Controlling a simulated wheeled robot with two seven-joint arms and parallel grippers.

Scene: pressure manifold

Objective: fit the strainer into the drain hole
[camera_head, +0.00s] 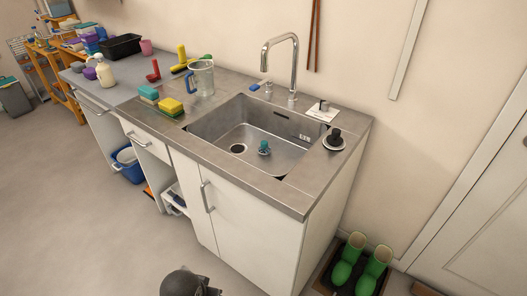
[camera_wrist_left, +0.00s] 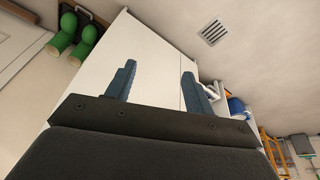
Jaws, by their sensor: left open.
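The steel sink (camera_head: 222,124) is set in the counter, with a dark round drain hole (camera_head: 237,149) in its floor, uncovered. A small piece with a teal knob (camera_head: 264,147), which looks like the strainer, rests on the sink floor to the right of the hole, apart from it. My left gripper (camera_wrist_left: 159,68) is open and empty in the left wrist view, its two fingers in front of the white cabinet front. The fingers do not show clearly in the head view, where a dark part of mine is at the bottom edge. My right gripper is in neither view.
A tall faucet (camera_head: 293,62) stands behind the sink. A black-knobbed round piece (camera_head: 334,139) sits on the counter at right. Sponges (camera_head: 170,107) and a clear jug (camera_head: 202,77) stand left of the sink. Green boots (camera_head: 372,268) are on the floor at right.

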